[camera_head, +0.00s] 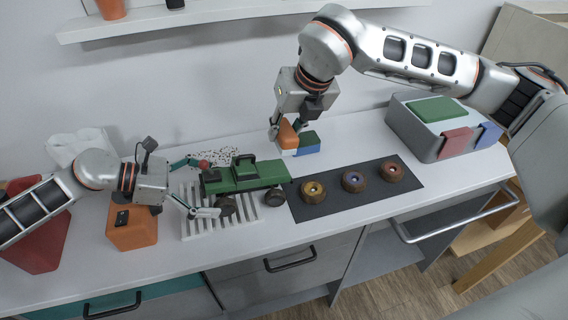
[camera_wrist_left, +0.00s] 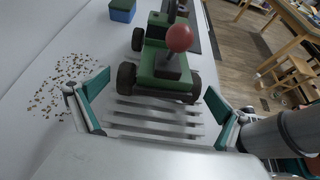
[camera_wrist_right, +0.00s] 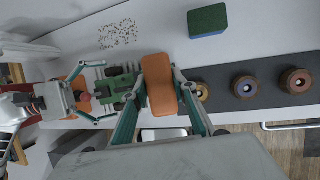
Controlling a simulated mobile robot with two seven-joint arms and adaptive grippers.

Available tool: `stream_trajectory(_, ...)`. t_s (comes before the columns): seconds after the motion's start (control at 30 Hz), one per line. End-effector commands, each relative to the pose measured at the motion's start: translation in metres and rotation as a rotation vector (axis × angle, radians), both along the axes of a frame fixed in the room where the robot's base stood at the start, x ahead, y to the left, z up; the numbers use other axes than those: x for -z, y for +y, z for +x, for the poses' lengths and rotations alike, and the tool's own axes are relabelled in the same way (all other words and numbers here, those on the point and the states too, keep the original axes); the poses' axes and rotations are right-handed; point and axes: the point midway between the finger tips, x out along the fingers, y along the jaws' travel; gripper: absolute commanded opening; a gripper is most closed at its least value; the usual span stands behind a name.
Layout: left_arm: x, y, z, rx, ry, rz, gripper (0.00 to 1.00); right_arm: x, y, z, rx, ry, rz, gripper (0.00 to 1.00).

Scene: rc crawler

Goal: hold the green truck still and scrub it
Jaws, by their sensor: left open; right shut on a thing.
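The green truck (camera_head: 245,176) with dark wheels stands on a white slatted rack (camera_head: 190,226). A red ball on a short post sits at its left end; the ball also shows in the left wrist view (camera_wrist_left: 180,38). My left gripper (camera_head: 209,188) is open at that end, one finger on each side, with gaps visible in the left wrist view. My right gripper (camera_head: 287,128) is shut on an orange block (camera_wrist_right: 158,86) with a pale lower part, above the counter to the right of the truck. The truck is partly hidden behind it in the right wrist view.
A green-and-blue sponge (camera_head: 308,144) lies beside my right gripper. A dark mat (camera_head: 336,204) with three brown wheels is right of the truck. A grey bin (camera_head: 424,146) stands at right. Speckles (camera_wrist_left: 62,84) lie behind the truck. An orange container (camera_head: 133,233) is at left.

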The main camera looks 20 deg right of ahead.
Motion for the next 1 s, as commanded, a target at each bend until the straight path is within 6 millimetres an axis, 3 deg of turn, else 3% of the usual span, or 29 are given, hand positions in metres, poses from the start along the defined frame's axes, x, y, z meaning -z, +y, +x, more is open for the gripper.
stream_trajectory(0.3,-0.031,0.058,0.001,-0.003,-0.001,0.001,1.0,0.0,0.0,0.0,0.0,0.0,0.0,0.1)
stream_trajectory(0.5,-0.045,0.082,0.0,-0.002,0.0,0.001,1.0,0.0,0.0,0.0,0.0,-0.001,0.0,0.1)
stream_trajectory(1.0,-0.05,0.091,0.0,0.001,0.0,0.0,1.0,0.0,0.0,0.0,0.0,0.0,0.0,0.1)
